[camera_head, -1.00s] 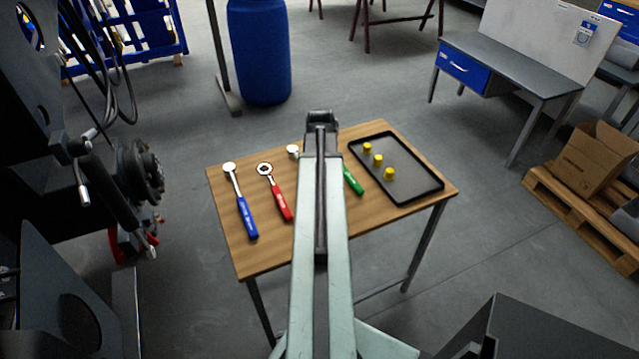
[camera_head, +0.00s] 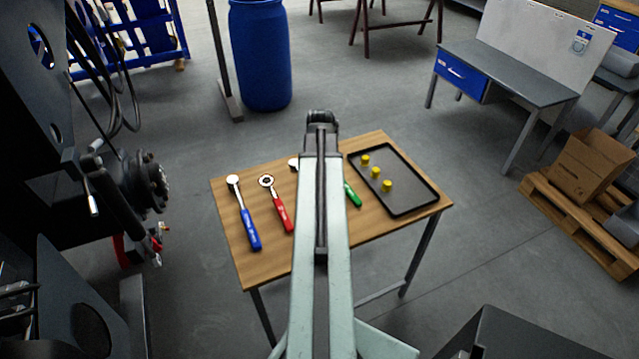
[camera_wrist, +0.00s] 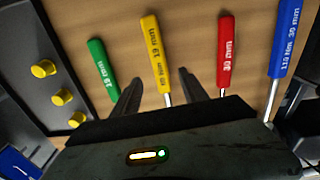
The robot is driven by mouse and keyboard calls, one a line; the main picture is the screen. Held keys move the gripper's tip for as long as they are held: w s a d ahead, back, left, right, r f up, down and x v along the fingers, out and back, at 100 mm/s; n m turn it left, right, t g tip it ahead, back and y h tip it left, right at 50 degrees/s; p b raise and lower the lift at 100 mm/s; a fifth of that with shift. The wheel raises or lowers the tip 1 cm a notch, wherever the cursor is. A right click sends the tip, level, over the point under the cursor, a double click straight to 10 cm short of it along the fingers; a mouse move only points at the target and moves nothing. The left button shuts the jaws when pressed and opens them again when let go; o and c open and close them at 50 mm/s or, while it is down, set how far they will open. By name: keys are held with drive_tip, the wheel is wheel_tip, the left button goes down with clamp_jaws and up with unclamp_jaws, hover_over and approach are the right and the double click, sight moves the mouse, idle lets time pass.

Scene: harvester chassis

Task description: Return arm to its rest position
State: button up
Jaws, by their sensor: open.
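My arm reaches straight out over the wooden table in the head view, its end (camera_head: 321,122) near the far edge. In the wrist view my gripper (camera_wrist: 157,82) shows two dark fingers spread apart with nothing held between them. Beyond the fingers lie a green-handled tool (camera_wrist: 103,75), a yellow-handled tool (camera_wrist: 155,52), a red-handled tool (camera_wrist: 225,50) and a blue-handled tool (camera_wrist: 285,40) on the table. The yellow handle lines up with the gap between the fingers. In the head view my arm hides the yellow handle and part of the green tool.
The wooden table (camera_head: 270,262) also holds a dark tray (camera_head: 408,188) with yellow caps (camera_head: 375,172) at right. Dark machinery (camera_head: 140,180) with a hub stands close at left. A blue barrel (camera_head: 260,55) stands behind the table. A workbench (camera_head: 510,75) and a cardboard box (camera_head: 590,170) are at right.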

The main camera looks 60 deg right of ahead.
wheel_tip(320, 180, up, 2)
drive_tip(key=shift+p, duration=0.35)
drive_tip(key=shift+f, duration=0.1)
